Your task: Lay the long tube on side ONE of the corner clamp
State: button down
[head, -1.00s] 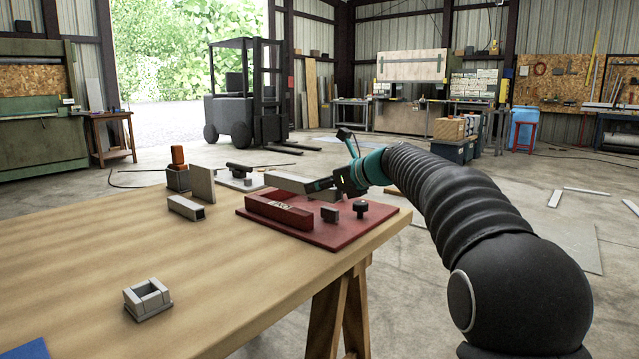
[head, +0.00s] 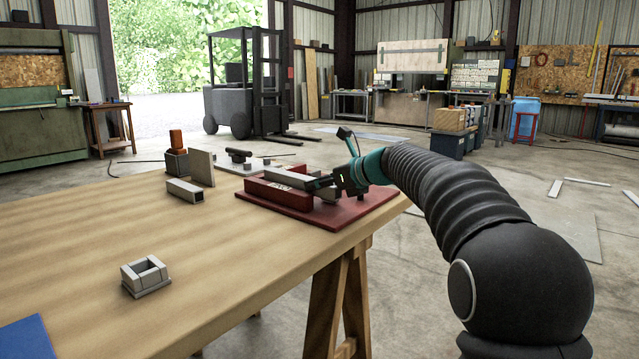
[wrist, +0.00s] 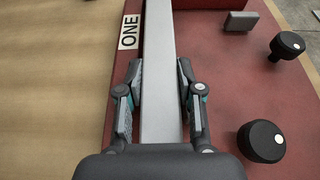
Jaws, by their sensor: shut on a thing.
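The long grey tube (wrist: 160,70) runs lengthwise between the fingers of my gripper (wrist: 160,105) in the wrist view, and the gripper is shut on it. The red corner clamp (head: 365,214) lies on the wooden table. Its side with the ONE label (wrist: 130,32) is directly left of the tube, and the tube runs alongside that red bar. In the head view the tube (head: 303,178) is level, just behind the bar. I cannot tell whether its underside touches the clamp plate. Two black knobs (wrist: 287,45) (wrist: 262,141) and a small grey block (wrist: 241,21) are on the clamp's right.
A short grey tube (head: 185,190), an upright plate (head: 201,167) and an orange-topped holder (head: 177,155) stand left of the clamp. A small grey square frame (head: 146,277) sits near the front. A blue sheet (head: 26,338) lies at front left. The table middle is clear.

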jog(key=shift+f, duration=0.3)
jog(key=c, duration=0.7)
grip_release()
jog(key=shift+f, duration=0.1)
jog(key=v, duration=1.2)
jog(key=shift+a+r, duration=0.1)
jog(key=shift+r, duration=0.15)
jog(key=s+d+f+n+g+h, duration=0.1)
jog(key=s+d+f+n+h, duration=0.2)
jog(key=s+f+n, duration=0.4)
jog(key=s+d+f+n+g+h, duration=0.1)
jog(key=s+d+f+n+h, duration=0.2)
jog(key=s+f+n, duration=0.5)
jog(key=s+d+f+n+h, duration=0.3)
jog(key=s+f+n, duration=0.5)
jog(key=s, duration=1.6)
jog(key=shift+f+n+g+h, duration=0.25)
jog(key=shift+n+g+h, duration=0.15)
jog(key=shift+n+h, duration=0.7)
